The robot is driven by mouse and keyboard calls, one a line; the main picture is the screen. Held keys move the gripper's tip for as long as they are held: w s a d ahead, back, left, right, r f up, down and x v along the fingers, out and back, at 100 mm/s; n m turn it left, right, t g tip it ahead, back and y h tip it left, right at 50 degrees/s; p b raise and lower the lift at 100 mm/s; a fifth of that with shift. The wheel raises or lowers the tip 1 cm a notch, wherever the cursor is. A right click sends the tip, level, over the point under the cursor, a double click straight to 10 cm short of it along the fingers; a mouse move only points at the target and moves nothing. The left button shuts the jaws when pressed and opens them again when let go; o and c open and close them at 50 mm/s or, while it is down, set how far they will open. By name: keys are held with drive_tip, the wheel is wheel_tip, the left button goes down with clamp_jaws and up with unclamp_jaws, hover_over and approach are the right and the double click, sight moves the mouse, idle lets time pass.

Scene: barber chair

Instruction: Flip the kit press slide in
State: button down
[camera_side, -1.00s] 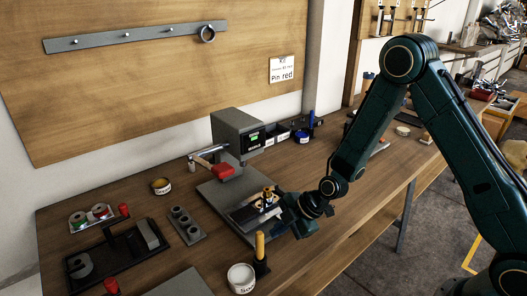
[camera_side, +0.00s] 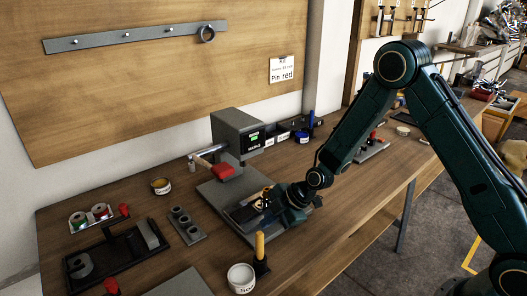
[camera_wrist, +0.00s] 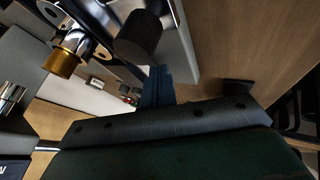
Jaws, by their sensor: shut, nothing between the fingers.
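The press (camera_side: 237,133) is a grey block with a small green display and a red-tipped lever (camera_side: 222,171), standing on a grey base plate (camera_side: 215,192). Its dark slide (camera_side: 240,214) lies low on the plate's front part and carries a small brass-coloured fitting (camera_side: 264,199). My gripper (camera_side: 274,204) is shut and low at the slide's right end, close beside the fitting. Contact cannot be told. In the wrist view, the shut fingers (camera_wrist: 157,88) point towards a dark round knob (camera_wrist: 140,38), with the brass fitting (camera_wrist: 65,62) to the left. My gripper hides the slide's right end.
A yellow-handled tool (camera_side: 260,247) in a dark holder and a white-rimmed tin (camera_side: 241,278) stand in front. Bare wood lies right of my gripper.

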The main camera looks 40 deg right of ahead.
sight(247, 208)
drive_tip(key=w, duration=1.2)
drive_tip(key=shift+w, duration=0.1)
idle(0.4)
drive_tip(key=shift+s, duration=0.65)
drive_tip(key=s, duration=0.2)
drive_tip(key=shift+s, duration=0.3)
drive_tip(key=v, duration=0.9)
drive_tip(key=shift+s+d+r, duration=0.2)
drive_tip(key=shift+s+r, duration=0.2)
drive_tip(key=shift+r, duration=0.05)
